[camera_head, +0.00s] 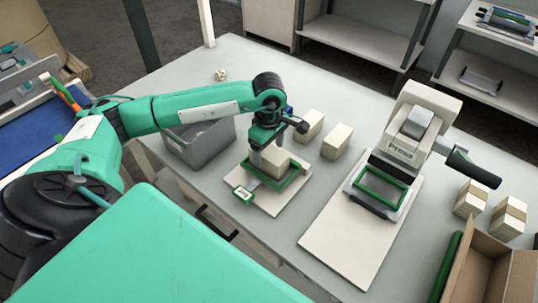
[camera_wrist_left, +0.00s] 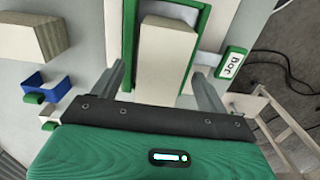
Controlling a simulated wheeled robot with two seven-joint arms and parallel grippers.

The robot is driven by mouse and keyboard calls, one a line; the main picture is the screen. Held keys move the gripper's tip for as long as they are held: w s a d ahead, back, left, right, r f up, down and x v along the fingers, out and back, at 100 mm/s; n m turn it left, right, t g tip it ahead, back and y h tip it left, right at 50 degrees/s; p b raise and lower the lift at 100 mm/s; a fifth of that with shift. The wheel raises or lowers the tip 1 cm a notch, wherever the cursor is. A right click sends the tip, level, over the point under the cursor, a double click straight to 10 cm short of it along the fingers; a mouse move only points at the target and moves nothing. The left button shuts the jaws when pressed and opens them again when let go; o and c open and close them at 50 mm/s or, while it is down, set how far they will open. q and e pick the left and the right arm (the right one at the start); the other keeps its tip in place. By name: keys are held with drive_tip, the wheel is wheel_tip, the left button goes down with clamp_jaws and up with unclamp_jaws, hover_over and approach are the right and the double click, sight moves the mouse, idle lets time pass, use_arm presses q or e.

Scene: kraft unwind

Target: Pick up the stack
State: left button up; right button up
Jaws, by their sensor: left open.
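A cream stack of paper (camera_head: 281,157) stands inside the green-edged jog tray (camera_head: 296,178) on the table. In the left wrist view the stack (camera_wrist_left: 165,50) lies ahead of the fingers, inside the green frame with a "Jog" label (camera_wrist_left: 231,65). My left gripper (camera_head: 262,152) is over the tray, close to the stack, pointing down. In the wrist view it is open (camera_wrist_left: 163,88), with one finger toward each side of the stack; contact is not visible. The gripper partly hides the stack in the head view. My right gripper is not in view.
Two more cream stacks (camera_head: 309,125) (camera_head: 336,142) stand behind the tray. A grey bin (camera_head: 200,143) is to its left. The press (camera_head: 412,140) stands right, on a pale board (camera_head: 345,235). Banded stacks (camera_head: 470,199) and an open carton (camera_head: 485,268) are far right.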

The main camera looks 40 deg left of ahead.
use_arm(q)
drive_tip(key=shift+f, duration=0.65)
drive_tip(key=c, duration=1.2)
drive_tip(key=shift+r, duration=0.1)
